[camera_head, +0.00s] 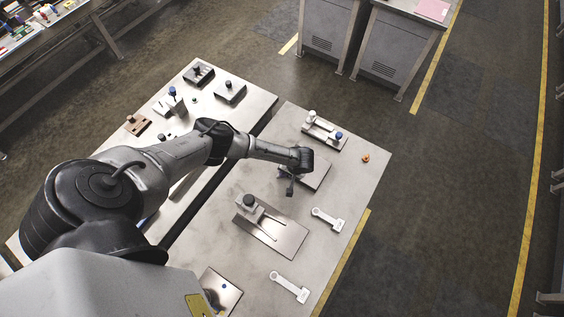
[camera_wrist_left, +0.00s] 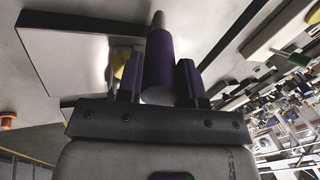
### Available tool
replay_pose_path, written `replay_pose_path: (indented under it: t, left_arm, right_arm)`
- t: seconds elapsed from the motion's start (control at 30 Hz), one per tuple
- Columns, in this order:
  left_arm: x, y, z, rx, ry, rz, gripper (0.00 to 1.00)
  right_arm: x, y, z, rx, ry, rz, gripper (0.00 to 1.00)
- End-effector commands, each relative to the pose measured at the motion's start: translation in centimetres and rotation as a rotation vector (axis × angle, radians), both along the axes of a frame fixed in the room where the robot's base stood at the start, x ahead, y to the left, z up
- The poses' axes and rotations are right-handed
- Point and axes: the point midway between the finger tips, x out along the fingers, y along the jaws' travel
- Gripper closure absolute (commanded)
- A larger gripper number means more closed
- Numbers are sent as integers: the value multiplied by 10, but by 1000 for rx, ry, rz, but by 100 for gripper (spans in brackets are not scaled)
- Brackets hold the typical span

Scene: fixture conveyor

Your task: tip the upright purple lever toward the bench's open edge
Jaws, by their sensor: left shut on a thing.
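My left arm reaches from the left across the near bench to a metal plate fixture (camera_head: 318,171). My left gripper (camera_head: 290,188) points down beside this fixture. In the left wrist view the purple lever (camera_wrist_left: 159,62), a cylinder with a pale metal tip, lies between the two fingers of my left gripper (camera_wrist_left: 158,88), which is shut on it. The fixture plate (camera_wrist_left: 62,62) shows behind it, with a small yellow part (camera_wrist_left: 127,68). In the head view the wrist hides most of the lever, so its tilt is hard to tell. My right gripper is in neither view.
On the same bench (camera_head: 368,158) are a fixture with a blue knob (camera_head: 338,136), a slotted plate (camera_head: 281,236), two grey handled parts (camera_head: 329,219) (camera_head: 290,287) and an orange ring (camera_head: 365,158). A second bench (camera_head: 255,102) with several fixtures stands left across a gap.

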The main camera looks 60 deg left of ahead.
Motion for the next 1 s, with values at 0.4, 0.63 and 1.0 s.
replay_pose_path:
  t: [0.4,0.63,1.0]
  left_arm:
    - [10,-24,-15,191,87,-2,100]
    - [12,-27,-16,225,101,-3,100]
    - [12,-27,-16,228,102,-3,100]
  right_arm:
    - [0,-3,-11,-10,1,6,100]
    - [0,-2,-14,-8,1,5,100]
    - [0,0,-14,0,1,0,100]
